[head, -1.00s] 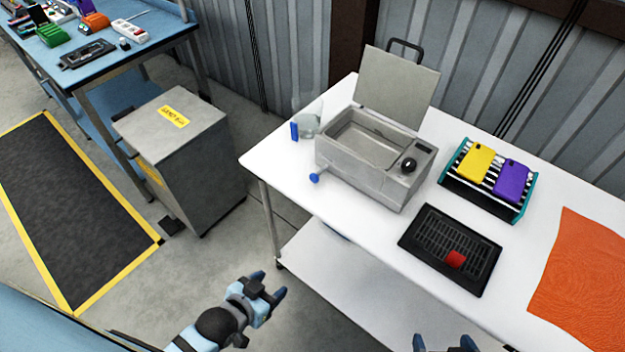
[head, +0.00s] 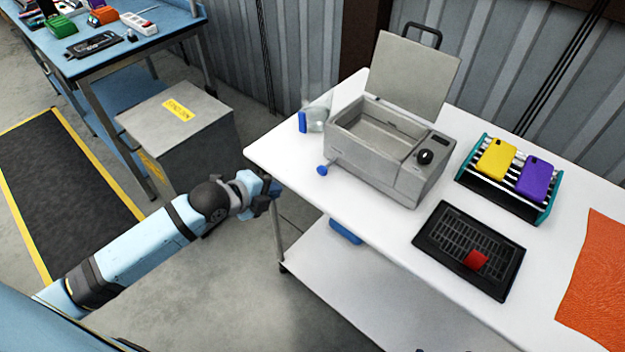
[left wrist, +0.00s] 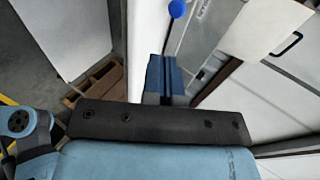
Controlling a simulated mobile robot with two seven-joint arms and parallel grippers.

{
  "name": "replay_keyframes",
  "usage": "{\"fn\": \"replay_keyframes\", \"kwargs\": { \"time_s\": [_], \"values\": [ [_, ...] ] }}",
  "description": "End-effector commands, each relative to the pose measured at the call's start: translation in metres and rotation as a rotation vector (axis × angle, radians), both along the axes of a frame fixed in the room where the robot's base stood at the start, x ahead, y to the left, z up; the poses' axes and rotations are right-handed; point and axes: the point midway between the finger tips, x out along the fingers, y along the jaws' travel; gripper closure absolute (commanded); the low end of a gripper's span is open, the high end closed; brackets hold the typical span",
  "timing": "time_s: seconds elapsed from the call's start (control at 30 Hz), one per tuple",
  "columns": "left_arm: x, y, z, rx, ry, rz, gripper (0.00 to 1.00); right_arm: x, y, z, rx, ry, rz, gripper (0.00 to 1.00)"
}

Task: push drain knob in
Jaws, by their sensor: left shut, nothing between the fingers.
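The drain knob (head: 322,170) is a round blue knob on a short stem. It sticks out from the lower left side of a grey basin unit (head: 372,170) with its lid up. It also shows at the top of the left wrist view (left wrist: 177,8). My left gripper (head: 274,189) is shut and empty, left of and a little below the knob in the head view, near the table's left corner. Its blue fingers (left wrist: 161,76) point toward the knob, with a gap between. Only a dark sliver at the head view's bottom edge may be my right gripper.
The basin stands on a white table (head: 385,230). A rack with yellow and purple cases (head: 510,180) and a black tray with a red piece (head: 469,250) are to the right. A grey cabinet (head: 180,130) stands left.

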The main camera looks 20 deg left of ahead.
Motion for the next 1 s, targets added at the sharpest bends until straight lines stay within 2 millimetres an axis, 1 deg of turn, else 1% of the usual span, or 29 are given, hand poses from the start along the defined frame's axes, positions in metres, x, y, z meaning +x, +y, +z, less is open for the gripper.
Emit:
{"fn": "replay_keyframes", "kwargs": {
  "time_s": [0.03, 0.13, 0.27, 0.6, 0.67, 0.73, 0.83, 1.0],
  "values": [
    [0.004, 0.002, 0.002, 0.029, -0.013, -0.021, 1.00, 0.000, 0.000, -0.003, -0.001, 0.000, 0.001, 0.00],
    [0.009, 0.002, 0.003, 0.054, -0.025, -0.039, 1.00, 0.000, 0.000, -0.002, -0.001, -0.001, 0.001, 0.00],
    [0.020, -0.004, -0.004, 0.052, -0.025, -0.038, 1.00, 0.001, -0.001, 0.002, 0.000, -0.006, 0.000, 0.00],
    [0.075, -0.032, -0.040, 0.050, -0.023, -0.037, 1.00, 0.003, -0.003, 0.007, -0.001, -0.012, -0.003, 0.00],
    [0.084, -0.037, -0.047, 0.049, -0.022, -0.037, 1.00, 0.003, -0.003, 0.007, -0.002, -0.011, -0.003, 0.00],
    [0.095, -0.042, -0.045, 0.050, -0.024, -0.036, 1.00, 0.003, -0.003, 0.009, -0.003, -0.009, -0.003, 0.00],
    [0.106, -0.047, -0.046, 0.051, -0.024, -0.036, 1.00, 0.002, -0.003, 0.010, -0.003, -0.007, -0.003, 0.00],
    [0.116, -0.052, -0.047, 0.053, -0.024, -0.037, 1.00, 0.002, -0.003, 0.010, -0.004, -0.005, -0.003, 0.00]
  ]
}}
